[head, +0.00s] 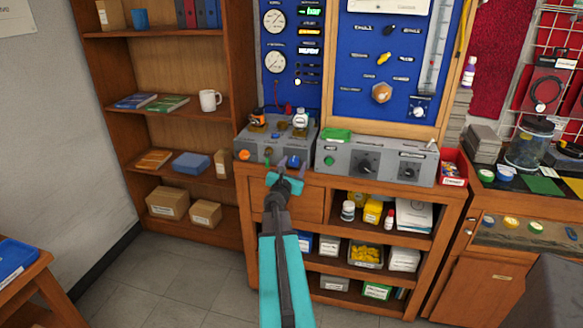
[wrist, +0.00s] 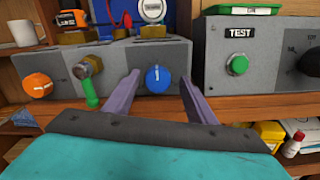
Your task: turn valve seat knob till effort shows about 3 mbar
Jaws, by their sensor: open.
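In the wrist view, a blue round knob (wrist: 158,79) with a white mark sits on the front of a grey box (wrist: 196,55). To its left are a green-handled lever (wrist: 90,92) on a brass fitting and an orange knob (wrist: 38,86). I cannot read a label naming the valve seat knob. My gripper (wrist: 160,86) is open, its purple fingers on either side of the blue knob; contact is not clear. In the head view my gripper (head: 288,165) is in front of the same box. The blue panel (head: 345,75) carries lit displays (head: 310,30), too small to read.
Right of the box stands a second grey unit (head: 375,160) with a green TEST button (wrist: 238,65) and dark dials. Two round gauges (head: 275,62) are on the panel. A red bin (head: 453,167) is at the bench's right end. Open floor lies in front.

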